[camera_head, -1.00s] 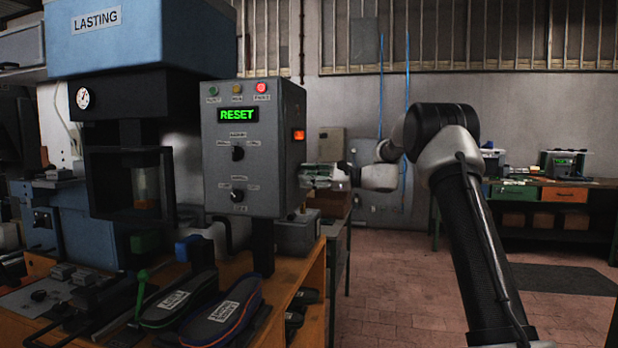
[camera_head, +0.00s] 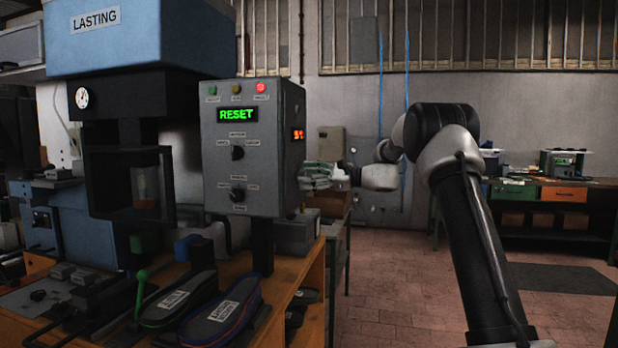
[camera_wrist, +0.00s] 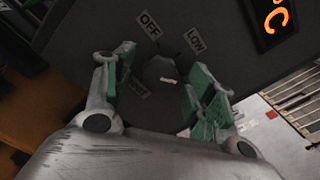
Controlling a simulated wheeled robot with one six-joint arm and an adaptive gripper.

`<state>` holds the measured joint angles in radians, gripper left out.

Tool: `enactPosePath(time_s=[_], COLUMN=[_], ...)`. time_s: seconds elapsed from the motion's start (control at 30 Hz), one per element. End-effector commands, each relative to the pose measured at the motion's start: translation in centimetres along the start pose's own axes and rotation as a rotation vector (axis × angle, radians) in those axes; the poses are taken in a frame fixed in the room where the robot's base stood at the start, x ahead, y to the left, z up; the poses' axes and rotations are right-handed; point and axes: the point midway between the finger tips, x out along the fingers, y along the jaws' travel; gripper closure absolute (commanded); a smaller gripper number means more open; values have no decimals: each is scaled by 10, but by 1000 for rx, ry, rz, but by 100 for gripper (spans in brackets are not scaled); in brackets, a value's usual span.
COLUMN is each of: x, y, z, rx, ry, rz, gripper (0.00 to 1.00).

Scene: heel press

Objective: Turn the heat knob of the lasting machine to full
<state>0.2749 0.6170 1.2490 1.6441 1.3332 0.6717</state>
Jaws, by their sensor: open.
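The lasting machine (camera_head: 110,40) stands at left with its grey control box (camera_head: 222,165). The heat knob (camera_wrist: 157,70) shows in the wrist view as a dark round shape with a pale mark on the panel. Labels OFF (camera_wrist: 149,25) and LOW (camera_wrist: 195,40) are beside it; another label (camera_wrist: 138,88) is partly hidden by a finger. My gripper (camera_wrist: 163,85) is open, with its green-padded fingers on either side of the knob; I cannot tell whether they touch it. In the head view my gripper (camera_head: 314,177) is at the box's right side, where the knob is not visible.
An orange °C display (camera_wrist: 274,16) is near the knob. The box front has two black knobs (camera_head: 238,153), a green RESET screen (camera_head: 237,114) and a lit red lamp (camera_head: 260,87). Shoe parts (camera_head: 225,310) lie on the wooden bench (camera_head: 285,285). The floor (camera_head: 385,285) at right is clear.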

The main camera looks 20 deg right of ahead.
Motion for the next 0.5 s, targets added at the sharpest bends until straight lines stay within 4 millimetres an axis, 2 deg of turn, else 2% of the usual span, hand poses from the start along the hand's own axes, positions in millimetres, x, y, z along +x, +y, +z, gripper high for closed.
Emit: enactPosePath(time_s=[0.17,0.5], x=[-23,-97], y=[-1,-1], z=[0,-1], rx=[0,0], ry=[2,3], rz=[-2,-3], gripper=[44,44])
